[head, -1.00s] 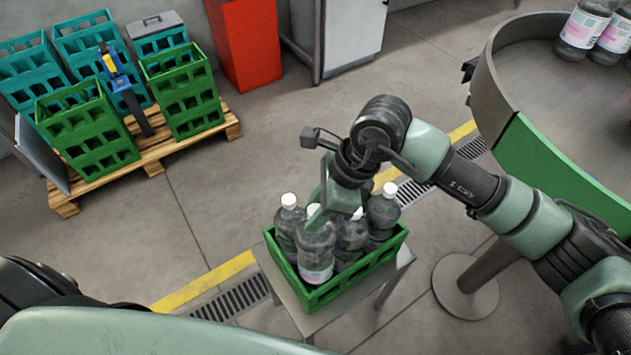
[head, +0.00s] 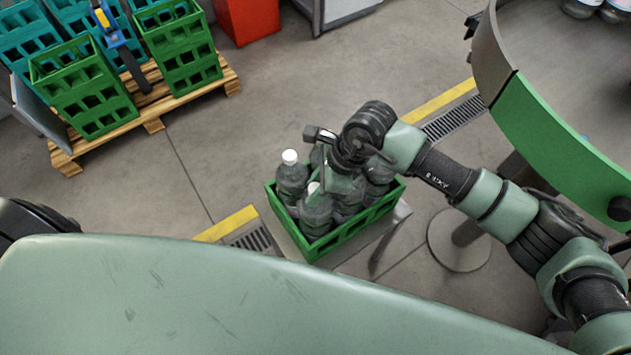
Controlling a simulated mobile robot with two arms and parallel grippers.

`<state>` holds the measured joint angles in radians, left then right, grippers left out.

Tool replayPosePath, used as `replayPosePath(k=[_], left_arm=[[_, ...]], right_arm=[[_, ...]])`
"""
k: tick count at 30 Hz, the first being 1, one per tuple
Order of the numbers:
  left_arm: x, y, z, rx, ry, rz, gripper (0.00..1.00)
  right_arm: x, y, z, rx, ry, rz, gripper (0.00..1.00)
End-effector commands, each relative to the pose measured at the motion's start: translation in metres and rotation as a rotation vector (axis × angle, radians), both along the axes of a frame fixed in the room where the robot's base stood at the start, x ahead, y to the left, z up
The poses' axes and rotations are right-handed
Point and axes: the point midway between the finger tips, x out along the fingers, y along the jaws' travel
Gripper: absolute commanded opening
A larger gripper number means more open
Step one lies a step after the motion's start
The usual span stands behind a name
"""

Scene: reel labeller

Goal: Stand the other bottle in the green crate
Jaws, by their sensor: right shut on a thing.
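The green crate (head: 352,233) stands on a small stand in the lower middle of the head view, with several clear bottles in it. One bottle with a white cap (head: 291,178) stands upright at its left corner. My right gripper (head: 331,190) is over the crate, shut on the front bottle (head: 316,214). That bottle looks upright and its lower part is down behind the crate wall. Its base is hidden, so I cannot tell whether it touches the crate floor. My gripper and wrist partly hide the bottles behind. My left gripper is not in view.
The round table with a green side panel (head: 555,150) stands at the right, with bottles (head: 582,8) at its top edge. Green crates (head: 85,95) and teal crates stand on a wooden pallet (head: 150,125) at upper left. Open floor lies between.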

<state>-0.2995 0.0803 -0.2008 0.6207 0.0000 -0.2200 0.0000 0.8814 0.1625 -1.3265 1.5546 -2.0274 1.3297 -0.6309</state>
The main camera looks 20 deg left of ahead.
Motion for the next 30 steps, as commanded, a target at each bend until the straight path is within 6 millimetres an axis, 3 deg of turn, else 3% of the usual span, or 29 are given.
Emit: replayPosePath(k=[7,8,10,23,30], left_arm=[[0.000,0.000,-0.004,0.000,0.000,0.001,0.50],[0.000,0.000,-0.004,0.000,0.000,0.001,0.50],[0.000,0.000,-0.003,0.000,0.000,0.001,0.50],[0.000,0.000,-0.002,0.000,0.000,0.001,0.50],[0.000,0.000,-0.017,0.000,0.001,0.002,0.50]], right_arm=[[0.001,0.002,0.001,0.008,-0.003,0.001,0.00],[0.000,0.000,-0.002,0.000,0.000,0.000,0.33],[0.000,0.000,-0.002,0.000,0.000,0.000,0.50],[0.001,-0.002,0.004,0.001,-0.002,-0.001,0.50],[0.008,-0.019,0.045,0.002,-0.006,0.000,0.50]])
